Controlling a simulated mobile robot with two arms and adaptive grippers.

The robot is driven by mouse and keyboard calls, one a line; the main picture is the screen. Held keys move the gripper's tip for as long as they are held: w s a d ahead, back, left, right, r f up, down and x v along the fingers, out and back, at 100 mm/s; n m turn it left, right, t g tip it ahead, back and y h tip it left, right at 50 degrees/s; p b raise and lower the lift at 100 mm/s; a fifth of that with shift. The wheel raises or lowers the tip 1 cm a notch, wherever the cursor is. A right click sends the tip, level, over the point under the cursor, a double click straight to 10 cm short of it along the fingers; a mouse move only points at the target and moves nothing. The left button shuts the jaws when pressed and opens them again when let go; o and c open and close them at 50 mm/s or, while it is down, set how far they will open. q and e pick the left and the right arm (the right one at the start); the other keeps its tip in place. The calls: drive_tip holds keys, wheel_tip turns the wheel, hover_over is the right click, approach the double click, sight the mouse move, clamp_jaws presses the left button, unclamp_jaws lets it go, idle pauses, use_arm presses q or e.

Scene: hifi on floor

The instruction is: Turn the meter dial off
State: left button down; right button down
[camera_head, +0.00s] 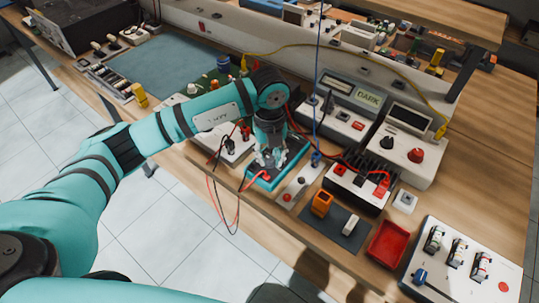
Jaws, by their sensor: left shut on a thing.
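The meter (291,163) is a teal-edged handheld unit lying on the wooden bench near its front edge, with red and black leads beside it. My left gripper (268,158) reaches down over the meter from above, and its fingers are shut on the dial on the meter's face. The dial itself is hidden by the fingers, so its setting cannot be read. My right gripper is not in view.
A display unit reading DARK (367,98) and a box with a red knob (416,155) stand behind. A red tray (388,244), an orange block (322,203) and a switch panel (463,262) lie to the right. Loose leads hang over the bench's front edge.

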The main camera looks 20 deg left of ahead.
sight(270, 158)
use_arm(q)
drive_tip(key=shift+r+n, duration=0.1)
drive_tip(key=shift+n, duration=0.2)
idle(0.4)
drive_tip(key=c, duration=1.1)
unclamp_jaws()
wheel_tip(270, 158, up, 12)
drive_tip(key=shift+f, duration=0.1)
